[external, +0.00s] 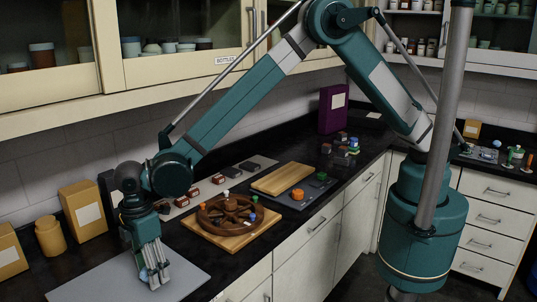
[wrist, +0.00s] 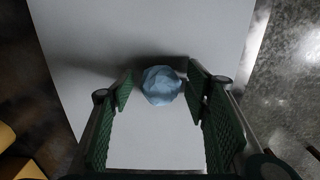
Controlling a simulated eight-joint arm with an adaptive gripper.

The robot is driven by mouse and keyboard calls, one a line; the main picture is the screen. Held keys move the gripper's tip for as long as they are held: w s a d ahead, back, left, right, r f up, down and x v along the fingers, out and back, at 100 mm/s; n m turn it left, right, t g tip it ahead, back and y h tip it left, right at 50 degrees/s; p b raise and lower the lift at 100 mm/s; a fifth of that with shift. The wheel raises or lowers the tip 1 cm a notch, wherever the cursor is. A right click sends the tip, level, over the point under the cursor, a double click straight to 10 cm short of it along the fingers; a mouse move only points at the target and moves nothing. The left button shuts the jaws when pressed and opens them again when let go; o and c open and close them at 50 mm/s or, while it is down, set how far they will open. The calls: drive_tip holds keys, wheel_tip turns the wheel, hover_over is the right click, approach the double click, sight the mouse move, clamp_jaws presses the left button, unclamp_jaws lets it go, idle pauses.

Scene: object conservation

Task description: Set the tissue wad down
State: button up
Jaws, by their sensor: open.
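The tissue wad (wrist: 162,86) is a crumpled pale blue ball. In the wrist view it sits over the grey-white mat, between the far ends of my gripper's (wrist: 160,90) two green-padded fingers. The wad is mostly hidden behind the fingers there. A dark shadow lies beside the wad on the mat; whether the wad's underside touches the mat I cannot tell.
A wooden board (external: 228,243) with a brown wheel-shaped holder (external: 213,226) and small items stands right of my gripper. Yellow boxes (external: 86,212) and a yellow jar (external: 50,237) stand behind the mat at left. The counter's front edge is near the mat's right side.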

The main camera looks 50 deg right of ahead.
idle(0.5)
drive_tip(key=c, duration=0.7)
drive_tip(key=shift+c, duration=0.4)
drive_tip(key=shift+r, duration=5.05)
